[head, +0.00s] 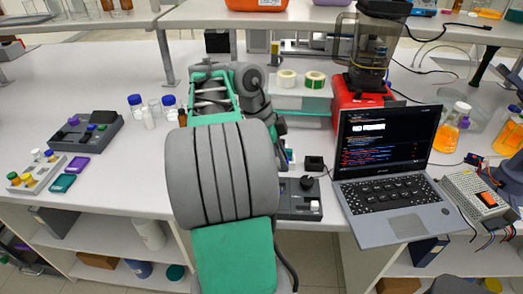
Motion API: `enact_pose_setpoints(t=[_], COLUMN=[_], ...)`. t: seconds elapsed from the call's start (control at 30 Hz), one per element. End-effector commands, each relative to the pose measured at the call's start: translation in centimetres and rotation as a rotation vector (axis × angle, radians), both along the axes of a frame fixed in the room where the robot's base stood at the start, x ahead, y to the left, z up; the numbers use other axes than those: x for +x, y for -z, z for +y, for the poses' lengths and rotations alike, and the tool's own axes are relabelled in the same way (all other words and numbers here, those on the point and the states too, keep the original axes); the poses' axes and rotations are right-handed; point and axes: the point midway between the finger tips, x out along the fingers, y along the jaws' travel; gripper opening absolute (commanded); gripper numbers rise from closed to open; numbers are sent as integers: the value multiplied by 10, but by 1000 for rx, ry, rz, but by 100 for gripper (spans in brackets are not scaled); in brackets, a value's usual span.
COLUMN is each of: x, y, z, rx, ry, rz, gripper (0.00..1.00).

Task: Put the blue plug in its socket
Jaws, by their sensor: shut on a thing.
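My arm fills the middle of the head view and bends down at the wrist. My gripper (284,152) is mostly hidden behind the arm, low over the bench near its front edge. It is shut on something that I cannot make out. A small bluish patch (290,157) shows beside it; I cannot tell if this is the blue plug. A dark grey box (313,208) with a black knob and a white-topped part sits just below, partly covered by the arm. I cannot make out the socket.
An open laptop (395,190) reading "NO POWER" stands right of the arm, with a small black block (314,163) between. A red-based machine (359,92) stands behind. A metal power unit (478,197) and orange flasks (450,129) are at right.

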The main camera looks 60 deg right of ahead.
Motion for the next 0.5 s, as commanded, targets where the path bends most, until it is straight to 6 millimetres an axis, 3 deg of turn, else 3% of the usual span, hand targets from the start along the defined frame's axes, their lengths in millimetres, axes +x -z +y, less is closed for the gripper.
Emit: enact_pose_setpoints(t=[0.23,0.5], x=[2,3], y=[8,33], z=[1,2], rx=[0,0], ry=[-8,-9], rz=[0,0], gripper=[0,0])
